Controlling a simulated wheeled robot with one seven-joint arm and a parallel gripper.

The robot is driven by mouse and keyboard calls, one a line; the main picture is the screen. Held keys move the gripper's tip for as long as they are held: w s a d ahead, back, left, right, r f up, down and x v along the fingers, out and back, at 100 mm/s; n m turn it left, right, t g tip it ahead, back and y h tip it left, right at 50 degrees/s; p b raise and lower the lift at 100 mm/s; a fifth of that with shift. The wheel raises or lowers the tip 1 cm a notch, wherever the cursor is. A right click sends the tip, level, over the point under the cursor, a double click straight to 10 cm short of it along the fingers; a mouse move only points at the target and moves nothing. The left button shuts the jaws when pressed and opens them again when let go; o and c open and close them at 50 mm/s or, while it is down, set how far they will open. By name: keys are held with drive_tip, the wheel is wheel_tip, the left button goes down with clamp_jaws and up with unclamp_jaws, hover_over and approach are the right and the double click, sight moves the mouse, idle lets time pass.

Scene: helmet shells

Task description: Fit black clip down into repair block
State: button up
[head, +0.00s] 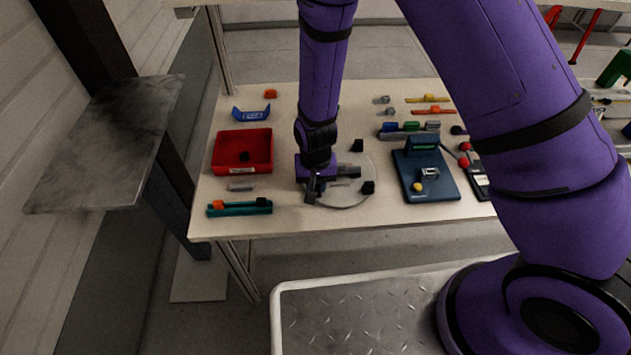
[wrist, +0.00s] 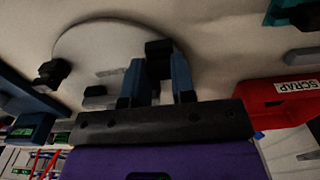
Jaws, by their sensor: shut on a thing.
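My gripper (head: 314,190) points down over the left part of a round grey plate on the table. In the wrist view my gripper (wrist: 157,95) has its two blue-grey fingers shut on a small black piece, which appears to be the black clip (wrist: 158,50). In the head view the clip is hard to make out against the dark fingers. I cannot tell for certain which piece is the repair block. A light grey flat piece (wrist: 112,72) lies on the plate beside the fingers, apart from the clip. Whether the clip touches anything below is hidden.
The round plate (head: 345,201) also bears dark blocks (head: 357,146) and (head: 368,187). A red scrap bin (head: 265,150) stands left, with a teal rail (head: 240,209) in front of it. A blue device (head: 440,185) stands right. Bare table lies between bin and plate.

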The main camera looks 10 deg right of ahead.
sight(316, 185)
drive_tip(key=shift+f, duration=0.15)
drive_tip(key=o, duration=1)
wheel_tip(316, 185, up, 11)
drive_tip(key=shift+f, duration=0.15)
